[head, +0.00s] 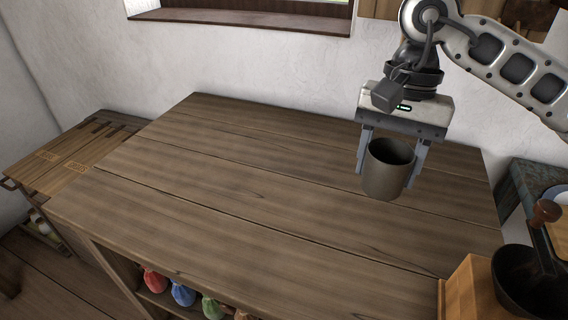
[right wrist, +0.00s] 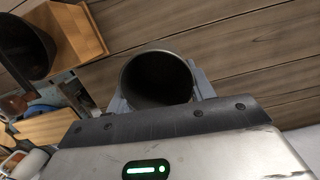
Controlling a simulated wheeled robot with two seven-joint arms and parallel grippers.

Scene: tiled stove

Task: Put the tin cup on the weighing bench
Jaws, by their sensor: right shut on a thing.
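The tin cup (head: 384,178) is a dull grey-brown, upright cup with a dark inside. My right gripper (head: 392,170) is shut on it, with one finger on each side. The right wrist view shows the cup (right wrist: 157,80) between the fingers, its open mouth towards the camera. The cup is over the right part of a large wooden plank top (head: 240,200), which I take to be the weighing bench. I cannot tell for sure whether its base touches the planks. My left gripper is not in view.
The plank top is bare across its middle and left. A wooden block with a dark pan (head: 528,280) stands at the front right. Coloured sacks (head: 183,294) sit on a shelf below the front edge. A smaller wooden table (head: 62,160) stands at left.

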